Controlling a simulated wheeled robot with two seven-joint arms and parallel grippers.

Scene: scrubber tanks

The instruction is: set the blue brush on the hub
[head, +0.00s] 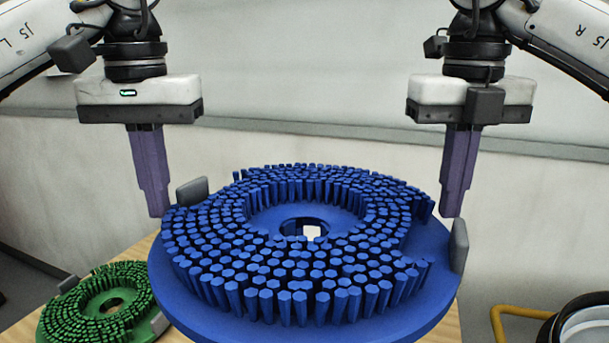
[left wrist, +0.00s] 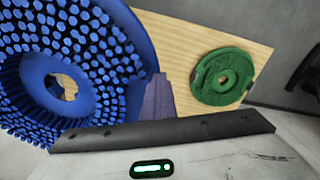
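The blue brush (head: 195,318) is a large disc, bristles up, with a central hole and grey tabs at its left (head: 192,190) and right (head: 459,245) edges. It also fills the left of the left wrist view (left wrist: 137,100). My left gripper (head: 158,213) points down at the brush's left edge, beside the left tab; its purple fingers also show in the left wrist view (left wrist: 158,98). My right gripper (head: 450,213) points down at the right edge, just above the right tab. Both pairs of fingers are seen edge-on, so their opening and any contact are unclear. I cannot make out the hub.
A smaller green brush (head: 62,318) lies on the wooden table (head: 135,252) at the lower left; it also shows in the left wrist view (left wrist: 205,75). A dark round container (head: 585,322) and a yellow bent bar (head: 512,311) are at the lower right. A pale wall stands behind.

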